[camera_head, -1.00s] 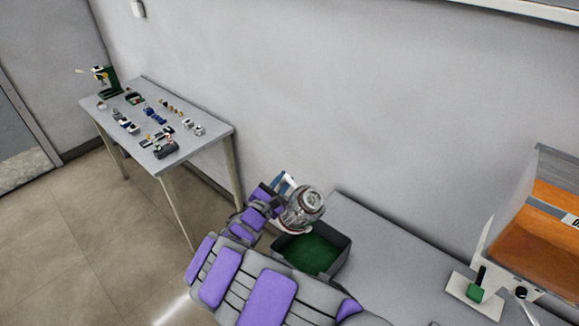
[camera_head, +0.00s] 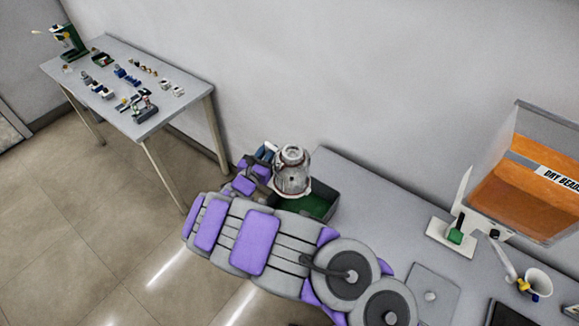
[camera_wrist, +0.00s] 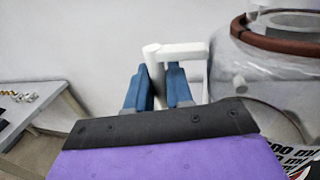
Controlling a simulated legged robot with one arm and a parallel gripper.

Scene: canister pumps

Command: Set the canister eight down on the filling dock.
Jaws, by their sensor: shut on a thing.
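A clear canister (camera_head: 292,172) is held up by my gripper (camera_head: 265,154), over or in front of a dark tray with a green floor. It looks roughly upright. In the wrist view the blue fingers of my gripper (camera_wrist: 158,88) are shut on the white handle of the canister (camera_wrist: 265,75), whose body fills the right side with a brown ring and "ml" marks. Its number cannot be read. A white stand with a green block (camera_head: 455,236) sits on the right-hand bench; I cannot tell whether it is the filling dock.
The dark tray (camera_head: 331,201) stands at the bench's left end. A hopper of orange beads (camera_head: 520,190) and a white funnel (camera_head: 538,281) are at right. Bare bench (camera_head: 385,195) lies between tray and stand. A side table (camera_head: 190,102) with several small items is at back left.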

